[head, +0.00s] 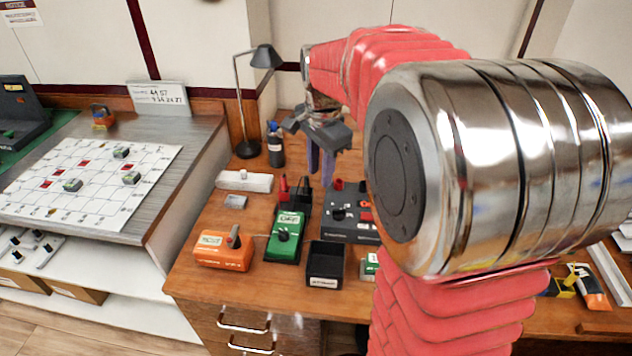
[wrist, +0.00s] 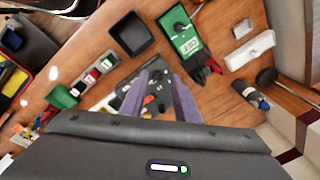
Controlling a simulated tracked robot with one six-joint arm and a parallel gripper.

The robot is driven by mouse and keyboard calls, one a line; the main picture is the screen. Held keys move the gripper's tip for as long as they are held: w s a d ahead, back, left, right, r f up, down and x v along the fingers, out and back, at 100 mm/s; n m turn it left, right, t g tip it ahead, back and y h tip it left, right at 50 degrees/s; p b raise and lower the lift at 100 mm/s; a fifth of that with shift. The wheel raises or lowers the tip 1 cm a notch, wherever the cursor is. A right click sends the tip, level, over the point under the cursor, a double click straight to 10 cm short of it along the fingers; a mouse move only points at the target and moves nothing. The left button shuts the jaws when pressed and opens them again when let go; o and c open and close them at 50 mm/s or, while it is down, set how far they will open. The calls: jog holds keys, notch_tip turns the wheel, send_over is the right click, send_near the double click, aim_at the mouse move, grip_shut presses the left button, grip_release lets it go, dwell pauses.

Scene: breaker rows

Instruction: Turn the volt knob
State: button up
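The labels are too small to read surely, so I cannot tell which knob is the volt knob. A dark panel (head: 342,231) on the desk has a black knob (head: 338,214) and red parts. A green box (head: 283,248) beside it has a black knob (head: 283,234). An orange box (head: 222,260) has a grey lever-like knob (head: 234,236). My gripper (head: 320,172) hangs above the far side of the dark panel, pointing down. Its purple fingers are apart with nothing between them. In the wrist view my gripper (wrist: 166,80) is over the dark panel, partly hiding it.
An open black tray (head: 325,265) stands in front of the dark panel. Red and black clips, a white block (head: 244,181), a dark bottle (head: 275,145) and a desk lamp (head: 264,58) are near. My arm hides the desk's right part.

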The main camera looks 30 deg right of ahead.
aim_at(339, 209)
jog(key=w+d+f+m+g, duration=0.1)
jog(key=w+d+f+m, duration=0.3)
jog(key=d, duration=0.5)
notch_tip(339, 209, down, 2)
jog(key=shift+f+m+g+y, duration=0.15)
jog(key=shift+m+g+y, duration=0.15)
jog(key=shift+m, duration=0.7)
jog(key=shift+w+f, duration=0.1)
notch_tip(339, 209, down, 14)
jog(key=shift+r, duration=0.2)
grip_shut()
